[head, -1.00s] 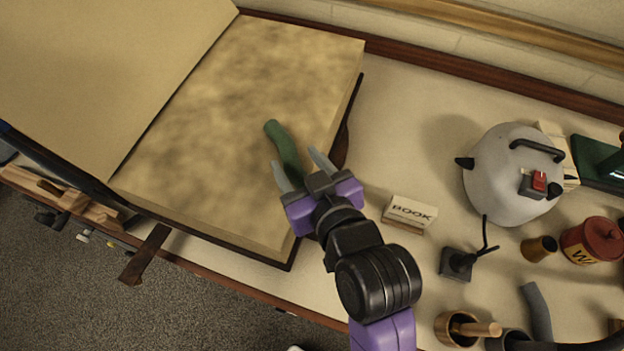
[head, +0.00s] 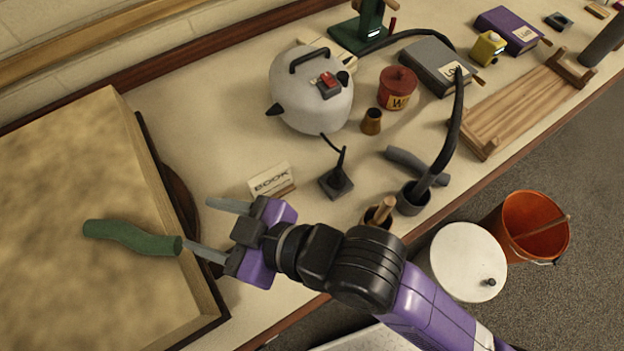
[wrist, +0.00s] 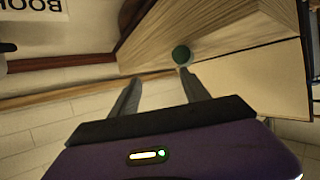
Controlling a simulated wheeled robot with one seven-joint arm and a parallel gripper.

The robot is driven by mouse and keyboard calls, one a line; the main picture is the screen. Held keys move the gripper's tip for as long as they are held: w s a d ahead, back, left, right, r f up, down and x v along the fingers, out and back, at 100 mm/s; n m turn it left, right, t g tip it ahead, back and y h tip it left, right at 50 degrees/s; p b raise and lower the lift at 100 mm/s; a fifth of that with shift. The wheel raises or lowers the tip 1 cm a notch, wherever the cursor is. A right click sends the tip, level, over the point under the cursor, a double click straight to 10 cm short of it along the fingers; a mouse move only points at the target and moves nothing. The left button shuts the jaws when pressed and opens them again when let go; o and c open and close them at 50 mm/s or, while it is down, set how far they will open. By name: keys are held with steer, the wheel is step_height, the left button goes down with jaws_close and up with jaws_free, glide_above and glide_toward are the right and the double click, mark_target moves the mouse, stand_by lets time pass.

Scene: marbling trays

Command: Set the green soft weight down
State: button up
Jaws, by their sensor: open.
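The green soft weight (head: 132,238) lies on the open page of the big book (head: 70,160), near the page's right side. Its round end (wrist: 182,55) shows in the wrist view, just past one fingertip. My gripper (head: 197,223) is open and empty beside the book's right edge. Its lower finger points at the weight's right end, and whether they touch I cannot tell. The other finger is clear of the weight. The open jaws also show in the wrist view (wrist: 160,78).
A BOOK sign (head: 271,181) stands close to my gripper. A grey kettle-like pot (head: 312,95), a red tin (head: 397,88) and a black stand (head: 337,183) are farther along the table. An orange bucket (head: 530,228) is on the floor.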

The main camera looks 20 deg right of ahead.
steer(key=s+d+f+m+t+h, duration=0.2)
steer(key=d+f+m+h, duration=0.1)
steer(key=d, duration=0.8)
steer(key=s+d+f+m+t+h, duration=0.2)
steer(key=d+f, duration=0.1)
steer(key=d, duration=0.7)
steer(key=s+d+r+m+t+h, duration=0.1)
steer(key=s+d+m+h, duration=0.1)
steer(key=s, duration=0.5)
steer(key=s+d+r+m+t+h, duration=0.1)
steer(key=s+d+r+m+h, duration=0.1)
steer(key=s+d, duration=0.3)
steer(key=shift+s+m+h, duration=0.8)
steer(key=shift+s, duration=0.45)
